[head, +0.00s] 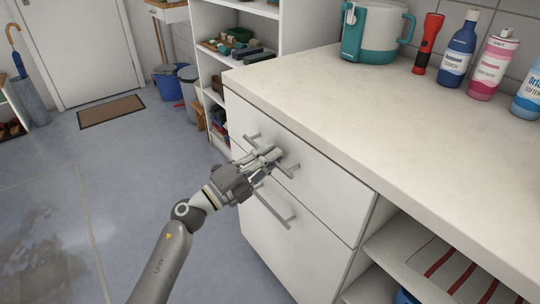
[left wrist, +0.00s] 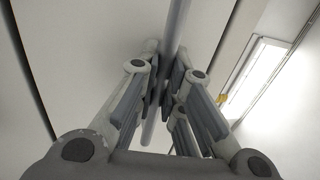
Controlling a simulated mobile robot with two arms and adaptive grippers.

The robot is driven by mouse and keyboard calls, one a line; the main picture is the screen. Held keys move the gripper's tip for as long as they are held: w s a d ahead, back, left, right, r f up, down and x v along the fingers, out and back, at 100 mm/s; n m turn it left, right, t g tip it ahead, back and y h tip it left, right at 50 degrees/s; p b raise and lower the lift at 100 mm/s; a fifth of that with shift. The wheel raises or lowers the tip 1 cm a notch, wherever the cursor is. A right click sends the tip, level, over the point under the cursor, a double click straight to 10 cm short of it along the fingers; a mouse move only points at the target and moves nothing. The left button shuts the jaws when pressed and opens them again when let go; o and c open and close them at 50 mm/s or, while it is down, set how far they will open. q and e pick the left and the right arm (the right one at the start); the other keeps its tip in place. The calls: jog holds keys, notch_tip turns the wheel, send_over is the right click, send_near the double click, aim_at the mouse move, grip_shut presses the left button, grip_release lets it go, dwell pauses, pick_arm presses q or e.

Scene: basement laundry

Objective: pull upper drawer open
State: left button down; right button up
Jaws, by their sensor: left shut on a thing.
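The upper drawer (head: 320,195) is a white front just under the worktop of the cabinet. It looks shut, flush with the front around it. Its grey bar handle (head: 291,170) runs slantwise in the head view, with both ends showing past my fingers. My left gripper (head: 270,158) is shut on this handle near its middle. In the left wrist view the handle (left wrist: 177,28) passes between the fingers of my left gripper (left wrist: 162,88), which hide part of it. My right gripper is not in view.
A lower drawer (head: 260,235) with its own bar handle (head: 276,212) is just below my gripper. The worktop (head: 330,95) carries a teal-and-white jug (head: 375,35), a red flashlight (head: 428,40) and bottles. An open shelf is at lower right. Floor (head: 120,170) at left is clear.

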pick_arm(q)
jog(key=s+a+p, duration=0.1)
jog(key=s+a, duration=0.7)
jog(key=a, duration=0.3)
jog(key=s+a+p, duration=0.1)
jog(key=s+a, duration=0.7)
jog(key=a, duration=0.2)
jog(key=shift+a, duration=0.4)
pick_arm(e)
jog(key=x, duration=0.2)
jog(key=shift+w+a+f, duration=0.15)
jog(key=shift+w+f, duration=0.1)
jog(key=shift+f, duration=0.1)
pick_arm(q)
jog(key=c, duration=1.5)
grip_release()
jog(key=shift+c, duration=0.2)
jog(key=shift+a, duration=0.1)
jog(key=v, duration=1.1)
jog(key=shift+s+a, duration=0.2)
jog(key=shift+a, duration=0.1)
jog(key=shift+w+f, duration=0.1)
jog(key=shift+f, duration=0.05)
